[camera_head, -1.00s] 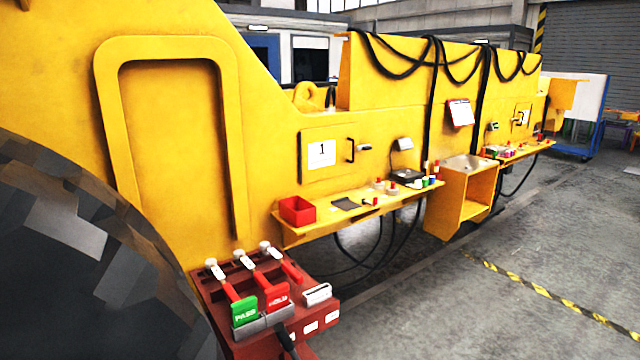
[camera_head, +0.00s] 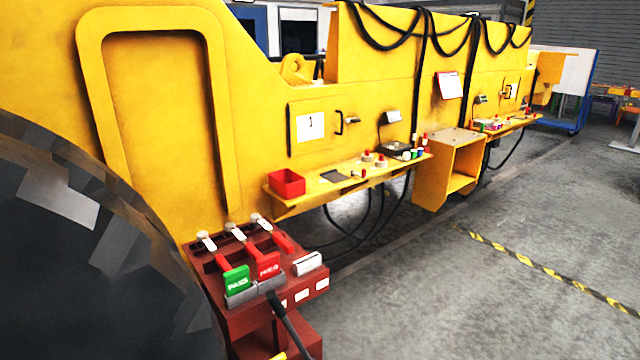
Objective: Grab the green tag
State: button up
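The green tag (camera_head: 236,280) with white lettering stands upright in a grey holder (camera_head: 258,290) at the front of a dark red stand (camera_head: 240,318). A red tag (camera_head: 267,265) stands just right of it in the same holder. The two tags are close together; I cannot tell whether they touch. My gripper is not in view.
Levers with pale knobs (camera_head: 203,235) rise behind the tags, and a white block (camera_head: 307,263) lies to their right. A black rod or cable (camera_head: 292,325) runs down in front. A yellow shelf (camera_head: 340,190) holds a red bin (camera_head: 287,183). Floor (camera_head: 420,310) is clear at right.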

aim_at(237, 281)
jog(key=i+j+u, duration=0.1)
jog(key=i+j, duration=0.15)
jog(key=i, duration=0.2)
jog(key=i+j+u, duration=0.15)
jog(key=i, duration=0.3)
jog(key=i+j+u, duration=0.1)
jog(key=i+j, duration=0.15)
jog(key=i, duration=0.2)
